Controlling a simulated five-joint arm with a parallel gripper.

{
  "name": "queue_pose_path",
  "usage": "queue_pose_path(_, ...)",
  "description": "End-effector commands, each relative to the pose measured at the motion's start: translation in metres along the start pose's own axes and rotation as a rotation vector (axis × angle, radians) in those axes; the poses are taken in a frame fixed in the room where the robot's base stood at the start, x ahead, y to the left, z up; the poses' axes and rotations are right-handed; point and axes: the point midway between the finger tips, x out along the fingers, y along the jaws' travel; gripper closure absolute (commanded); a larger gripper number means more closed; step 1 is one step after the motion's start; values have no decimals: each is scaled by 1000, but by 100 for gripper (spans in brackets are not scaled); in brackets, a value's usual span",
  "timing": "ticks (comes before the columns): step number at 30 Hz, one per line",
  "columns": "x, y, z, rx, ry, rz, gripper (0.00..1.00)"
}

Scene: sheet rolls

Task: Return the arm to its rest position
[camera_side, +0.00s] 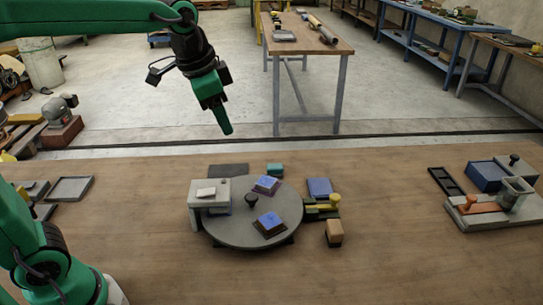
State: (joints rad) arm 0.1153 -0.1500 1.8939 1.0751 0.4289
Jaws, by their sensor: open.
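My gripper (226,127) has green fingers and a black wrist. It hangs in the air at upper middle, pointing down, above the far edge of the wooden table (380,240). It is open, and nothing shows between its fingers. It is clear of everything on the table. Only one finger shows plainly from this side.
A round grey turntable (225,230) bears blue-topped blocks and a black knob. A grey stand (196,214) is at its left; a tan block (334,233) lies to its right. A fixture with a cup (517,192) stands far right, a grey tray (70,189) left. The table's front right is clear.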

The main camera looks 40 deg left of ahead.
Motion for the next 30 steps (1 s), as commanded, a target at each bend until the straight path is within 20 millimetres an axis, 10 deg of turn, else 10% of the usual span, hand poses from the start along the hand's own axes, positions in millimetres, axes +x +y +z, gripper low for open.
queue_pose_path(18, -6, 34, 128, -404, 117, -67, 51)
queue_pose_path(30, 7, 47, 165, -534, 157, -82, 51)
